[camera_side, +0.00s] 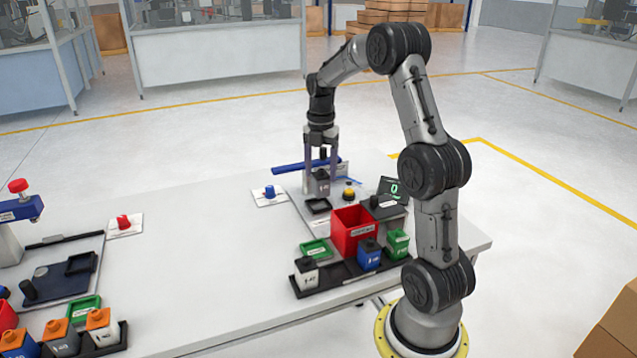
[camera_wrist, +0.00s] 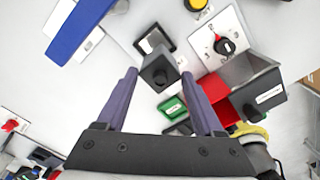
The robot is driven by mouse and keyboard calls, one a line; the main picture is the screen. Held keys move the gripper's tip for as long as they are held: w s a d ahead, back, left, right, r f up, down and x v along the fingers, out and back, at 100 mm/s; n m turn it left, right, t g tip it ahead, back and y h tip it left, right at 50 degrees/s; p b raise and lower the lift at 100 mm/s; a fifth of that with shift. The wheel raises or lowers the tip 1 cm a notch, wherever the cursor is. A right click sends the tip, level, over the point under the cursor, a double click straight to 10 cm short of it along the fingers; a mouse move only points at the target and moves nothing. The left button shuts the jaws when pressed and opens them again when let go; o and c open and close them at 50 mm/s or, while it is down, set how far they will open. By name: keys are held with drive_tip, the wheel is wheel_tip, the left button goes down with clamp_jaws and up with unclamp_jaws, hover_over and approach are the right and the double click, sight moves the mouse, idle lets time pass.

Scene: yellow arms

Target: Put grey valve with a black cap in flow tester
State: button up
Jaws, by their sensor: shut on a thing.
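A grey valve with a black cap (camera_side: 318,187) is held upright between the fingers of my gripper (camera_side: 321,165). In the wrist view the dark top of the valve (camera_wrist: 160,72) lies between the two purple-grey fingertips of my gripper (camera_wrist: 158,80). The flow tester appears to be the station with a black square socket (camera_side: 318,206), a blue bar (camera_side: 290,168) and a small display reading 0 (camera_side: 394,189). The valve is above and slightly behind the socket, apparently clear of it. The socket also shows in the wrist view (camera_wrist: 166,33), partly hidden by the valve.
A red bin (camera_side: 352,231) stands close in front of the socket, and a yellow-and-black button (camera_side: 349,190) to its right. A black rack (camera_side: 310,284) holds white, blue and green valves. The middle of the table is clear.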

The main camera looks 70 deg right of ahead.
sight(319, 182)
drive_tip(key=shift+w+d+f, duration=0.3)
drive_tip(key=shift+w+f, duration=0.05)
drive_tip(key=shift+f, duration=0.15)
drive_tip(key=shift+w+d+f, duration=0.15)
drive_tip(key=shift+f, duration=1.65)
drive_tip(key=shift+f, duration=0.2)
drive_tip(key=o, duration=1.4)
drive_tip(key=shift+r, duration=0.15)
